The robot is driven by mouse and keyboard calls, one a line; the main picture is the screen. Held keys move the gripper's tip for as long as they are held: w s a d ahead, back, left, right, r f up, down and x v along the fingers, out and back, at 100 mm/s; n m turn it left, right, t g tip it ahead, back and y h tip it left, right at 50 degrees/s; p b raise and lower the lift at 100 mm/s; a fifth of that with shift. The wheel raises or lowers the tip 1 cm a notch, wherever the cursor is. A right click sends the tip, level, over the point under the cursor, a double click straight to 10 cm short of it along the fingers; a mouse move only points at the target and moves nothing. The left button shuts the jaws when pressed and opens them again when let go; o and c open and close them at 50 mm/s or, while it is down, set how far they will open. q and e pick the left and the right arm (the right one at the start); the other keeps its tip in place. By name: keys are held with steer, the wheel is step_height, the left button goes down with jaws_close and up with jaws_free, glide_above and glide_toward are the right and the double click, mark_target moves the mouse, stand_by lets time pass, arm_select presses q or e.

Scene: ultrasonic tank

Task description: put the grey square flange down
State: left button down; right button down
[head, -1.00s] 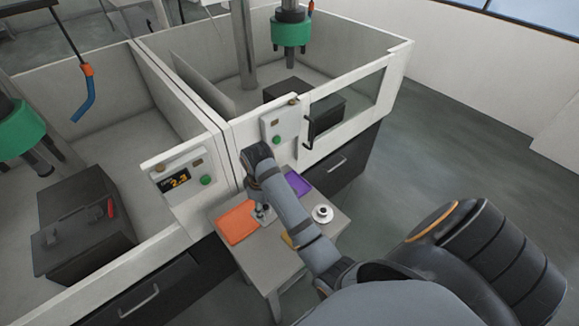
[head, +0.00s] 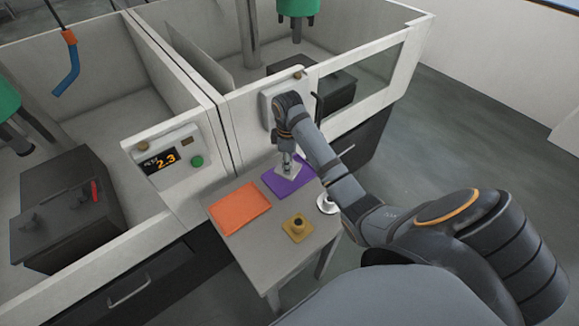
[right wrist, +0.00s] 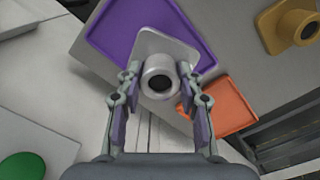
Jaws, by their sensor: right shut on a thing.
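The grey square flange (head: 290,173) has a square plate and a round collar with a dark bore. My right gripper (head: 287,158) is shut on its collar, and the fingers (right wrist: 160,88) sit on either side of the collar in the right wrist view. The flange (right wrist: 160,48) overlaps the purple tray (head: 287,190), which also shows in the right wrist view (right wrist: 112,38). I cannot tell whether the plate touches the tray. My left gripper is not in view.
The small grey table (head: 262,250) also bears an orange tray (head: 238,208), empty, and a yellow flange (head: 297,228). A white round piece (head: 326,205) is partly hidden by my right arm. White machine walls and a panel with a green button (head: 196,161) stand behind.

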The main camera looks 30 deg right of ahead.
steer(key=shift+d, duration=0.1)
steer(key=shift+w+d+f, duration=0.15)
steer(key=shift+d+f, duration=0.15)
steer(key=shift+f, duration=0.05)
step_height(320, 180, down, 3)
steer(key=shift+r, duration=0.15)
steer(key=shift+f, duration=0.4)
steer(key=c, duration=0.9)
jaws_free()
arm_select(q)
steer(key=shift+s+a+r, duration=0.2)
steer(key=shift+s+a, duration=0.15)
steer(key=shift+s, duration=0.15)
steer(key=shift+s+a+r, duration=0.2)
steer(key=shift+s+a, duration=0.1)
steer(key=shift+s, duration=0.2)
arm_select(e)
steer(key=shift+o, duration=0.2)
